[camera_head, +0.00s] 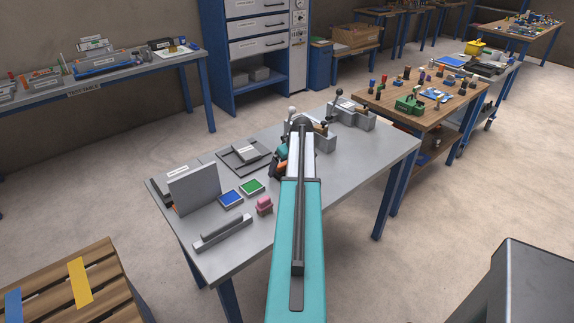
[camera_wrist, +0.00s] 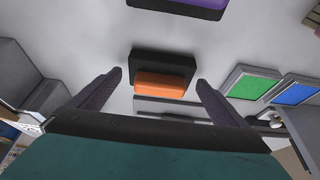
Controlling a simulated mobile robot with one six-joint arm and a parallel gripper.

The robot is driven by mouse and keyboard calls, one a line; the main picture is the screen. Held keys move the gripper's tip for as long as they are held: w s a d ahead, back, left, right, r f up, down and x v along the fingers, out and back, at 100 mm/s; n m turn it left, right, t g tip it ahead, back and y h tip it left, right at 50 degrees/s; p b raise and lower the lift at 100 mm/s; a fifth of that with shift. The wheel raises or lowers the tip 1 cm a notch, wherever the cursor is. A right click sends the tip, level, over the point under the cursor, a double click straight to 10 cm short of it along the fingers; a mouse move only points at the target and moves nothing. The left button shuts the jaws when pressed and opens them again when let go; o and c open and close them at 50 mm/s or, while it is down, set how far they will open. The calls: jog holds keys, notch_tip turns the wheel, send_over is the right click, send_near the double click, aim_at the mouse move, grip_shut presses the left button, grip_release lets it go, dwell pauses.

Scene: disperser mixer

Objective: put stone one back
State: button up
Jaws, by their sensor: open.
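My gripper (camera_wrist: 159,80) is open, its two dark fingers spread on either side of an orange block with a dark part (camera_wrist: 162,72). The fingers do not visibly touch it. A purple and black block (camera_wrist: 190,5) is cut off at the top of the wrist view. I cannot tell which of these is stone one, as no label on them is readable. In the head view my gripper (camera_head: 278,166) is low over the grey table (camera_head: 345,165), mostly hidden by my arm.
Green (camera_head: 252,187) and blue (camera_head: 231,199) pads, a pink block (camera_head: 264,206), a grey upright panel (camera_head: 195,188) and a long grey bar (camera_head: 222,233) are on the left. A dark tray (camera_head: 233,160) lies behind. Grey machines (camera_head: 350,117) stand at the back.

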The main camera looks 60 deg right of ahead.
jog(key=shift+r, duration=0.15)
jog(key=b+v, duration=0.2)
jog(key=v, duration=1)
dwell(0.7)
